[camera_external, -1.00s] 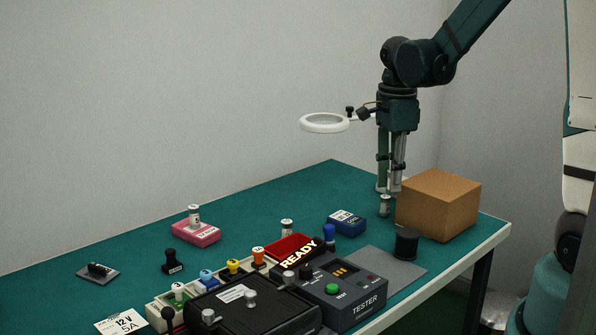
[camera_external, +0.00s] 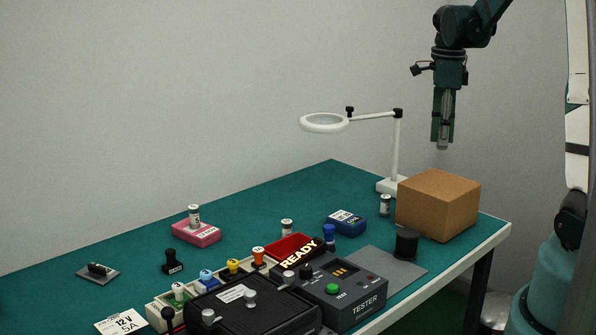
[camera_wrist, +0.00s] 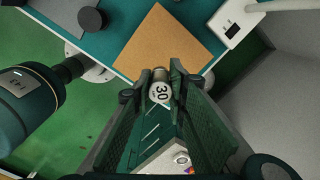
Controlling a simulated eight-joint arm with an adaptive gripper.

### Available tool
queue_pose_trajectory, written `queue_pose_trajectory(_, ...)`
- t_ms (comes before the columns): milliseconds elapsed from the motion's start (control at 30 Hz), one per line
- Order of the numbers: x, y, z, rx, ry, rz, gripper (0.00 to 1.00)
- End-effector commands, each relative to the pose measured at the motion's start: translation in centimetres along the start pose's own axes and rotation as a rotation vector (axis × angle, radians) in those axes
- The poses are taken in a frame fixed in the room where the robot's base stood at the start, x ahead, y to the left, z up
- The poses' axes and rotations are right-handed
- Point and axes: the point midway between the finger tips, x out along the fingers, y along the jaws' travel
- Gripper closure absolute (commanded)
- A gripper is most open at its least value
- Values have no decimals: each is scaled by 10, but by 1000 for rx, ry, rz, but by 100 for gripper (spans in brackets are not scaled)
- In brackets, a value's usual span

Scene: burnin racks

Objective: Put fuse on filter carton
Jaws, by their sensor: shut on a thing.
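The filter carton, a plain brown box (camera_external: 438,204), stands at the right end of the green table; its top is bare. It also shows in the wrist view (camera_wrist: 168,42). My gripper (camera_external: 442,143) is raised above the carton, with a clear gap below it in the outside view. In the wrist view its fingers are shut on a small pale cylinder, the fuse (camera_wrist: 160,92), marked 30. In the outside view only a small grey tip of the fuse shows between the fingertips.
A similar small cylinder (camera_external: 385,206) stands beside the carton's left side. A magnifier lamp (camera_external: 325,122) has its base just behind. A black spool (camera_external: 406,244) sits on a grey mat in front. The tester (camera_external: 345,295) and pink box (camera_external: 196,233) lie further left.

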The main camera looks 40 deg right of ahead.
Motion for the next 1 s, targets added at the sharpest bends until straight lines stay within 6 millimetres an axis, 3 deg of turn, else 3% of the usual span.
queue_pose_trajectory(567,0,-5,-6,15,0,0,96)
queue_pose_trajectory(1000,45,-6,-6,15,0,0,96)
